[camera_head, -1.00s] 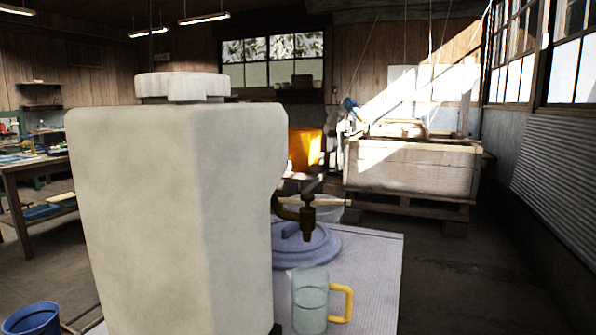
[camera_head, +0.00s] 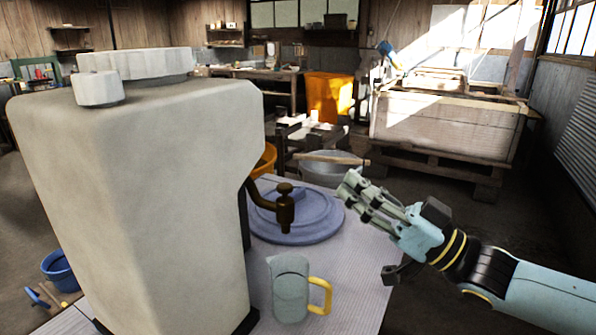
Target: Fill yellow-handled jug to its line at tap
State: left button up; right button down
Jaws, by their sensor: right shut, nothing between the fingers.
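The yellow-handled jug (camera_head: 290,289) is pale green and stands upright on the table, its yellow handle to the right. The brass tap (camera_head: 285,208) comes out from the right side of a large pale container (camera_head: 140,190). The jug stands nearer to me than the tap and below it in the picture. My left gripper is not in view.
A blue round lid (camera_head: 300,222) lies on the table behind the tap. A grey basin (camera_head: 332,170) with a wooden stick across it is beyond. The white ribbed tabletop (camera_head: 352,290) is clear right of the jug. A blue bucket (camera_head: 62,272) is at lower left.

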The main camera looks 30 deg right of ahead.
notch_tip(320, 180, up, 4)
jog(key=p, duration=0.2)
send_over(285, 192)
jog(key=s+d, duration=0.2)
jog(key=d, duration=0.2)
jog(key=shift+w+a+f+b, duration=0.1)
jog(key=shift+w+a+f, duration=0.1)
jog(key=shift+f, duration=0.5)
jog(key=shift+w+a+f+b, duration=0.1)
jog(key=shift+w+a+f, duration=0.15)
jog(key=shift+f, duration=0.45)
jog(key=shift+w+a+f+b, duration=0.1)
jog(key=shift+w+a+f, duration=0.1)
jog(key=shift+f, duration=0.5)
